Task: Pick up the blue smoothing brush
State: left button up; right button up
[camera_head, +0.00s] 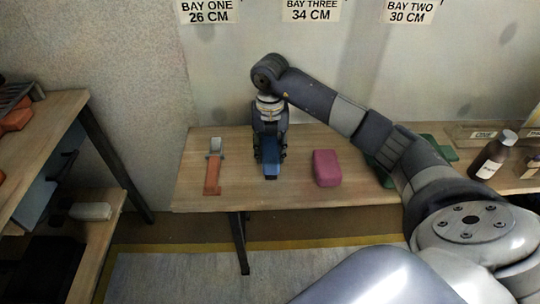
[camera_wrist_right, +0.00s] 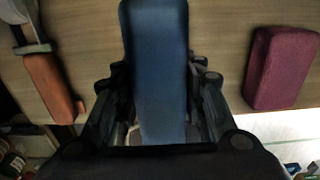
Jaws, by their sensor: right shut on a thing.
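The blue smoothing brush (camera_head: 271,171) is on the wooden table near its front edge, between an orange-handled scraper and a pink block. It also shows in the right wrist view as a long blue bar (camera_wrist_right: 157,70) running down the middle. My right gripper (camera_head: 269,158) points down over it from above, with its fingers on both sides of the brush. In the right wrist view the fingers (camera_wrist_right: 158,100) are closed on the brush's sides. The head view does not show clearly whether the brush touches the table. My left gripper is in neither view.
The scraper (camera_head: 213,168) lies left of the brush and the pink block (camera_head: 326,168) right of it. Green items (camera_head: 437,147) lie partly behind my right arm. A brown bottle (camera_head: 489,160) stands at the right. A separate wooden shelf unit (camera_head: 50,118) is at the left.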

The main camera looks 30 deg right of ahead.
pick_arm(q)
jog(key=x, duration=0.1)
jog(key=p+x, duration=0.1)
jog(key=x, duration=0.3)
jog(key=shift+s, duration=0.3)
pick_arm(e)
jog(key=s+a, duration=0.2)
jog(key=s, duration=0.5)
jog(key=s+a+r, duration=0.1)
jog(key=s+a, duration=0.2)
jog(key=s, duration=0.5)
jog(key=shift+a, duration=0.3)
jog(key=shift+r, duration=0.1)
jog(key=o, duration=0.5)
jog(key=shift+c, duration=1.5)
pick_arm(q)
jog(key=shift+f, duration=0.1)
pick_arm(e)
jog(key=shift+w, duration=0.1)
